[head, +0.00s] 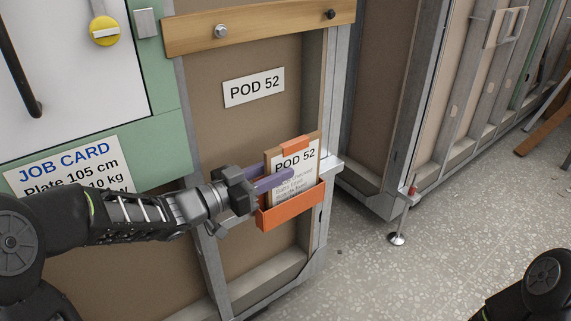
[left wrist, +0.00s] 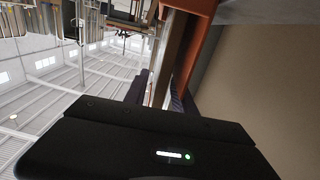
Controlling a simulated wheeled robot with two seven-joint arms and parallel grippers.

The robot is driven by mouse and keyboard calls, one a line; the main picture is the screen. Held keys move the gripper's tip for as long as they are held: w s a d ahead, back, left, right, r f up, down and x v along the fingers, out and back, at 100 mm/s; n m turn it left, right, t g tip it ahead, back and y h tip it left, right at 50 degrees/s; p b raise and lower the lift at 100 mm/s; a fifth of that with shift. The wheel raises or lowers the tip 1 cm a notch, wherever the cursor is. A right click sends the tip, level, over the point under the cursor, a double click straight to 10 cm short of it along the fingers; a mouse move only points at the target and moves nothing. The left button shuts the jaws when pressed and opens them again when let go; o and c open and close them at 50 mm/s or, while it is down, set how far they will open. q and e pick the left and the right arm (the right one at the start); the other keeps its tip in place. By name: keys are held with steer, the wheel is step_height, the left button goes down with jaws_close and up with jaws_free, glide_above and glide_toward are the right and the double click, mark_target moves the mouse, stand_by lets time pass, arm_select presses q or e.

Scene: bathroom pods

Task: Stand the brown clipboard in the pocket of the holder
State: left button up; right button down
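The brown clipboard (head: 268,166), with a white POD 52 sheet and an orange clip, is upright with its lower part inside the orange holder (head: 290,208). The holder is on the pod's frame. My left gripper (head: 278,178) is at the clipboard's left edge, one purple finger in front of the sheet and the other behind the board. In the left wrist view the board's edge (left wrist: 172,42) runs between the fingers, beside the orange holder (left wrist: 203,45). Whether the fingers press on it is unclear. The clipboard's bottom is hidden by the holder's front. My right gripper is out of view.
A POD 52 label (head: 253,88) and a wooden rail (head: 260,24) are above the holder. A job card (head: 68,168) is on the green panel at left. A metal support foot (head: 398,237) stands on the speckled floor, which is open at right.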

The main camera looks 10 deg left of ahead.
arm_select(q)
steer(key=p+v, duration=0.1)
steer(key=v, duration=0.8)
steer(key=shift+s+a+r+p, duration=0.15)
steer(key=shift+s+p, duration=0.15)
steer(key=shift+p, duration=0.1)
